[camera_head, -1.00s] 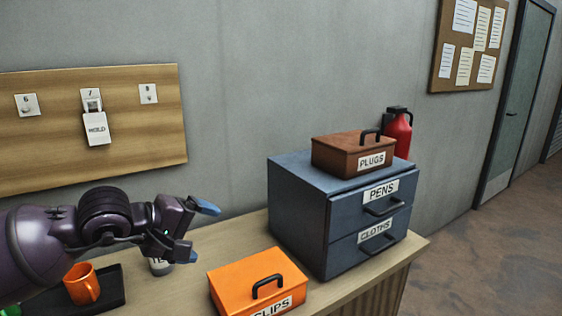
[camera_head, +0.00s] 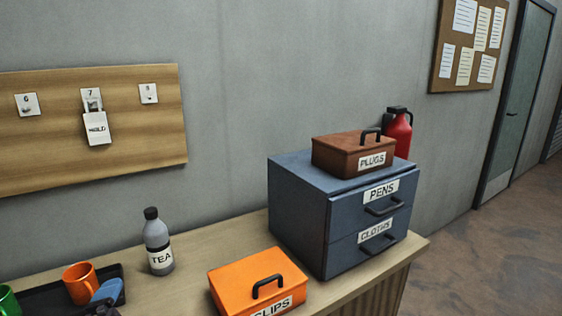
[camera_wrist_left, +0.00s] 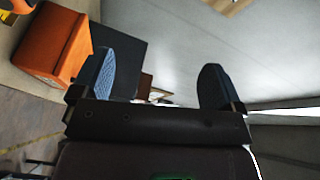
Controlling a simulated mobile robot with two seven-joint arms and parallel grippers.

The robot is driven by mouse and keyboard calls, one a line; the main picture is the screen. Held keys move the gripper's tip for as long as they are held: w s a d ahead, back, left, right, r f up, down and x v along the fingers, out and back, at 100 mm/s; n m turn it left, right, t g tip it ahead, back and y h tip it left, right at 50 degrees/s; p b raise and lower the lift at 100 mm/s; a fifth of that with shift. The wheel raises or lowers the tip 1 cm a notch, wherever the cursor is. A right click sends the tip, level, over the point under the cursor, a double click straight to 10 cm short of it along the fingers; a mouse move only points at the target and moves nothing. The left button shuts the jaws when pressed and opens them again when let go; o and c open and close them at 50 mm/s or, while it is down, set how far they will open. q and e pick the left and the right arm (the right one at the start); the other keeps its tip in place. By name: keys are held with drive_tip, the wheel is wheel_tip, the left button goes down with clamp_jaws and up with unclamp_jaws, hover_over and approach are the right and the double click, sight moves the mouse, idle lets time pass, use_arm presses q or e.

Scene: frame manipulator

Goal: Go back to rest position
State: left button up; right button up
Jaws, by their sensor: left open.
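My left gripper (camera_wrist_left: 155,85) is open and empty in the left wrist view, its two blue fingertips spread wide apart. In the head view only a blue fingertip (camera_head: 107,291) and a dark bit of it show at the bottom left, in front of the dark tray. The hanging tag marked HOLD (camera_head: 97,128) is on hook 7 of the wooden board (camera_head: 60,150). My right gripper is not in view.
On the table (camera_head: 190,283) stand a TEA bottle (camera_head: 158,245), an orange CLIPS box (camera_head: 250,280) and a blue drawer unit (camera_head: 300,220) with a brown PLUGS box (camera_head: 335,155) and a red flask (camera_head: 398,135) on it. An orange mug (camera_head: 78,284) and a green mug (camera_head: 8,300) are at the tray (camera_head: 40,297).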

use_arm(q)
drive_tip(key=s+f+n+g+h, duration=0.2)
drive_tip(key=s+f+n+g, duration=1.15)
drive_tip(key=s+f, duration=0.6)
drive_tip(key=w+f+m+t, duration=0.1)
drive_tip(key=w+f+t, duration=0.4)
drive_tip(key=f+t, duration=0.2)
drive_tip(key=shift+w+a+f+h, duration=0.3)
drive_tip(key=shift+a+f, duration=0.15)
drive_tip(key=shift+f, duration=0.6)
drive_tip(key=shift+t, duration=0.25)
